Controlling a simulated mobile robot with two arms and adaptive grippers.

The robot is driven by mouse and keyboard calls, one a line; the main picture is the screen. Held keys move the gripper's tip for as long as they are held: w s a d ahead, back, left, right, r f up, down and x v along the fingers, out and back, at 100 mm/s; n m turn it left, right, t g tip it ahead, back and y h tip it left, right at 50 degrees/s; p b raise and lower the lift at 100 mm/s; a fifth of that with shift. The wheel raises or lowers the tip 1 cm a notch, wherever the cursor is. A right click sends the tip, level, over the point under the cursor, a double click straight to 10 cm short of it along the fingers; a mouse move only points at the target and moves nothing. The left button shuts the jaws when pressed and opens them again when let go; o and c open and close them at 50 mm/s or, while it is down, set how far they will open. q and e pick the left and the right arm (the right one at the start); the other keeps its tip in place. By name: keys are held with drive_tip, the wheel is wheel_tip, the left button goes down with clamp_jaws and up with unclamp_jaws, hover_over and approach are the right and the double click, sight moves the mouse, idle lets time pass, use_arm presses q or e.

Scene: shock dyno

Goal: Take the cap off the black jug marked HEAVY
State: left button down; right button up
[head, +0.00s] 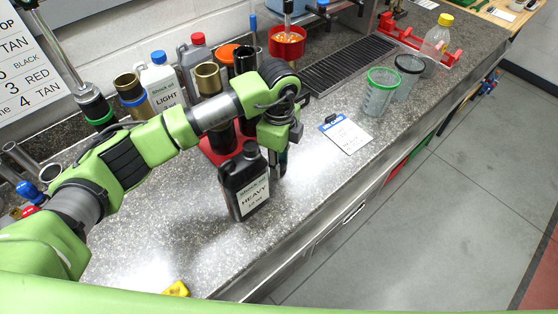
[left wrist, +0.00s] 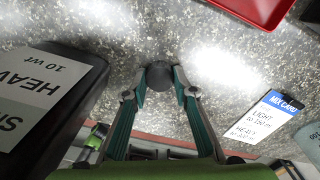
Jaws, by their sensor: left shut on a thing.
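The black jug marked HEAVY (head: 232,190) stands upright on the counter, its white label facing the front. In the left wrist view the jug (left wrist: 75,75) is at the left edge, beside the fingers. My left gripper (head: 279,172) is just right of the jug, pointing down. In the left wrist view my left gripper (left wrist: 158,84) is shut on a small round black cap (left wrist: 158,72), apart from the jug and over the counter. My right gripper is not in view.
A mix card (head: 344,134) lies right of the gripper, with a green-rimmed cup (head: 380,92) and a dark-rimmed cup (head: 407,76) beyond. A red tray (head: 214,153) is behind the jug. The counter's front edge is close; bare counter lies left of the jug.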

use_arm(q)
drive_tip(key=shift+f, duration=0.25)
drive_tip(key=c, duration=1.7)
unclamp_jaws()
drive_tip(key=shift+r, duration=0.1)
